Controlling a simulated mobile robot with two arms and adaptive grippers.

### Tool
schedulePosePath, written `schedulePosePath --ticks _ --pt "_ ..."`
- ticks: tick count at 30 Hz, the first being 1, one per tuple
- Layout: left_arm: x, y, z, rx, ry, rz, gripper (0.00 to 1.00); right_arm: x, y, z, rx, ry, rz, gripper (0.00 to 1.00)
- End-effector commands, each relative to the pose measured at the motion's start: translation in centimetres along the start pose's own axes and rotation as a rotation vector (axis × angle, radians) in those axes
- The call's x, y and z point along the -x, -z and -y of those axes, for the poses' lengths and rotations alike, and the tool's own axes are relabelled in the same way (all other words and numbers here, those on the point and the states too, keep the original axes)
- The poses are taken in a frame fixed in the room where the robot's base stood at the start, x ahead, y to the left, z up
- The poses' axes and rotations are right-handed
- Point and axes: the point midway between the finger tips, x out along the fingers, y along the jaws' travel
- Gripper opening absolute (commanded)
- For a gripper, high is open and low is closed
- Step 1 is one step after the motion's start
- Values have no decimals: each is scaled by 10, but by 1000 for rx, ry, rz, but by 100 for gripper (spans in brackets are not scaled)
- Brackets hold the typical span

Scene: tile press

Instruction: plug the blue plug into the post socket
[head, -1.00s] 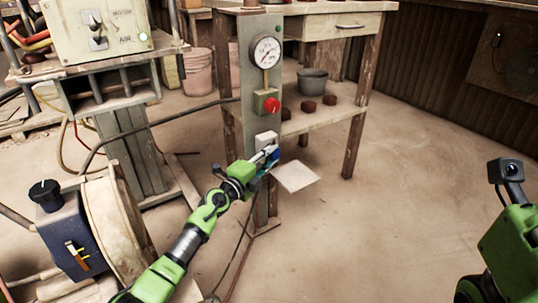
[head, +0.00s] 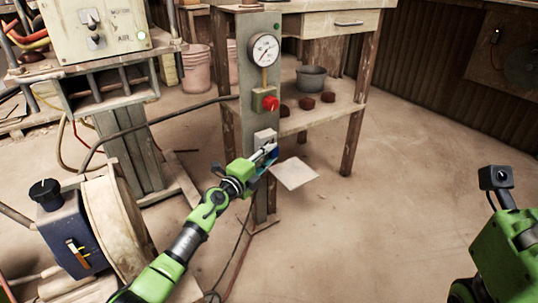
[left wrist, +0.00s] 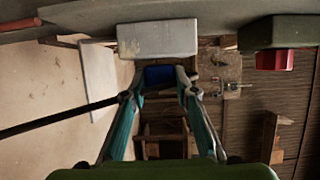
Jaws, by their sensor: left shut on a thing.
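The blue plug (left wrist: 158,75) is between the fingertips of my left gripper (left wrist: 159,80), which is shut on it. In the head view only a little blue shows at my left gripper (head: 268,156). The pale box-shaped post socket (head: 264,138) is on the grey upright post (head: 246,75), below the red button. In the left wrist view the socket (left wrist: 158,39) lies straight beyond the plug, very close. I cannot tell whether they touch, and the socket's opening is hidden. My right gripper is out of view; only part of my right arm shows.
A gauge (head: 264,50) and a red button (head: 270,103) sit higher on the post. A dark cable (left wrist: 60,118) crosses beside my left gripper. A wooden bench (head: 325,115) stands behind the post. The floor at right is clear.

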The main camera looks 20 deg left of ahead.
Motion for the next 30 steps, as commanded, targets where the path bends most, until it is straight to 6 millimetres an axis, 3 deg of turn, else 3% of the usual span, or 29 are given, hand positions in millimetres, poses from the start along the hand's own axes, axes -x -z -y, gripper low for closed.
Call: schedulePosePath --ticks 30 --pt "-3 -8 0 0 0 1 6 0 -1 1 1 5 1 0"
